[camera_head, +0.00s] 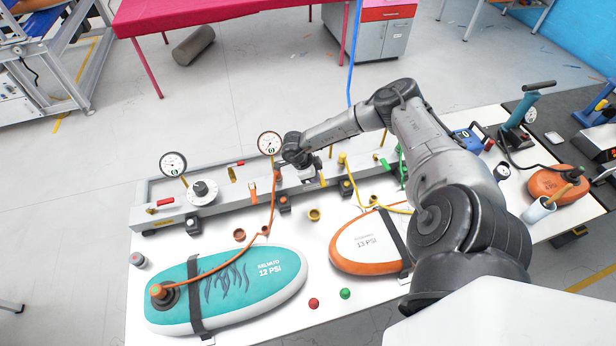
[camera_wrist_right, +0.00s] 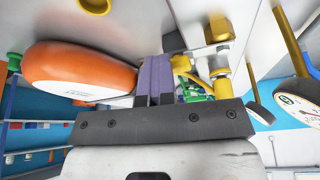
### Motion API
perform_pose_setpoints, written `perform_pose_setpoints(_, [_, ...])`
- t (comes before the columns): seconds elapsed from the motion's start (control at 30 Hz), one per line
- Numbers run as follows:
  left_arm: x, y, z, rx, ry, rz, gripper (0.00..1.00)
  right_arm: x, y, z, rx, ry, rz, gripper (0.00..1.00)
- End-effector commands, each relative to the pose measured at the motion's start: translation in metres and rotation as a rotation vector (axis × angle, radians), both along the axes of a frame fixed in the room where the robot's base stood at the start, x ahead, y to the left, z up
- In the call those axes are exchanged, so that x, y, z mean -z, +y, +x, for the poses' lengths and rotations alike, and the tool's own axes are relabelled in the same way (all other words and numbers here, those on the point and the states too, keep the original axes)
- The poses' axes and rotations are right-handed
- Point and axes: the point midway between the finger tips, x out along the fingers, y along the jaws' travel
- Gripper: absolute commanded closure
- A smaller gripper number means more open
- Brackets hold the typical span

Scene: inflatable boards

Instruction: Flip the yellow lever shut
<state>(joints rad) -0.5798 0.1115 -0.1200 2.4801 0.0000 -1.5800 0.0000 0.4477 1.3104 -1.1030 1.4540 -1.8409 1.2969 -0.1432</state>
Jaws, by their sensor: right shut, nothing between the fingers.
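The yellow valve parts sit on the grey manifold rail (camera_head: 225,203). In the right wrist view the yellow lever (camera_wrist_right: 182,64) shows just right of the fingers, next to a yellow hose fitting (camera_wrist_right: 221,86). In the head view a small yellow piece (camera_head: 322,180) shows beside my right gripper (camera_head: 306,173), which is above the rail. Its fingers (camera_wrist_right: 154,80) are together and empty in the wrist view. I cannot tell whether they touch the lever. My left gripper is not in view.
A teal board (camera_head: 230,285) and a white-orange board (camera_head: 365,244) lie strapped on the white table. An orange hose (camera_head: 273,210) runs from the rail to the teal board. Two gauges (camera_head: 172,163) (camera_head: 269,143) stand above the rail. Red and green balls (camera_head: 314,303) (camera_head: 345,293) lie at the front.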

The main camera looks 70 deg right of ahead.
Motion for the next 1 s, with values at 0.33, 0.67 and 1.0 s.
perform_pose_setpoints(0.33, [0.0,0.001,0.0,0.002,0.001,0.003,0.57,0.002,-0.004,-0.005,-0.019,0.0,-0.008,1.0])
perform_pose_setpoints(0.67, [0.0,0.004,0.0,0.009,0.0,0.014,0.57,0.002,-0.004,-0.005,-0.017,0.001,-0.007,1.0])
perform_pose_setpoints(1.0, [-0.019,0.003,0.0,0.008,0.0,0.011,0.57,-0.022,-0.001,-0.002,-0.013,0.001,-0.004,1.0])
